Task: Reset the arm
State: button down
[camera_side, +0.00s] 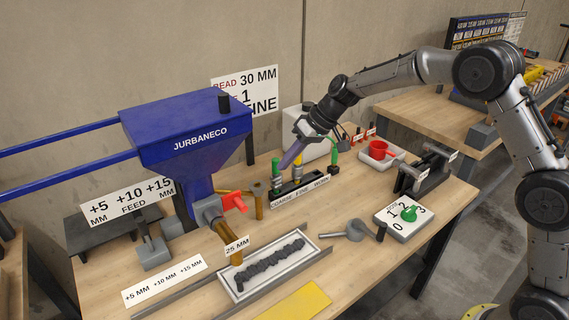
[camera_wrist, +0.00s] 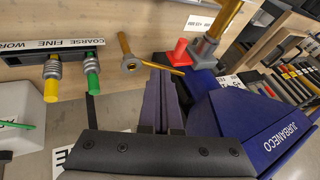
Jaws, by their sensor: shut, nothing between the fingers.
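My gripper (camera_side: 286,162) hangs over the work table at the rack, its purple-grey fingers pointing down and to the left. In the wrist view the fingers (camera_wrist: 161,78) lie side by side, shut, with nothing held. The rack (camera_side: 300,190), labelled COARSE FINE WORN, stands just below the fingers in the side view. It bears a green-topped nozzle piece (camera_side: 276,166) and a yellow one (camera_side: 298,157), partly hidden by my gripper. Both colours also show in the wrist view, as a yellow piece (camera_wrist: 51,85) and a green piece (camera_wrist: 92,80).
The blue JURBANECO hopper (camera_side: 188,125) stands left of my gripper, with a red handle (camera_side: 234,202) on its outlet. A tray with a grey bead (camera_side: 270,267) lies in front.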

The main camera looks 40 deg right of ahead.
notch_tip(320, 180, up, 7)
jog(key=t, duration=0.1)
jog(key=s+d+r+n+t+h, duration=0.1)
jog(key=s+r, duration=0.5)
jog(key=s, duration=0.3)
jog(key=s+r+t, duration=0.1)
jog(key=s+r, duration=0.5)
jog(key=s, duration=0.3)
jog(key=s+d+f+h, duration=0.1)
jog(key=s+d+f, duration=0.1)
jog(key=s, duration=0.5)
jog(key=s+d+f+m+g+h, duration=0.1)
jog(key=s+d+f, duration=0.1)
jog(key=s+f, duration=0.3)
jog(key=s+d+f+m+h, duration=0.1)
jog(key=s+d+f+h, duration=0.1)
jog(key=s, duration=0.7)
jog(key=shift+s+d+f+g, duration=0.35)
jog(key=shift+d+f, duration=0.1)
jog(key=shift+f, duration=0.35)
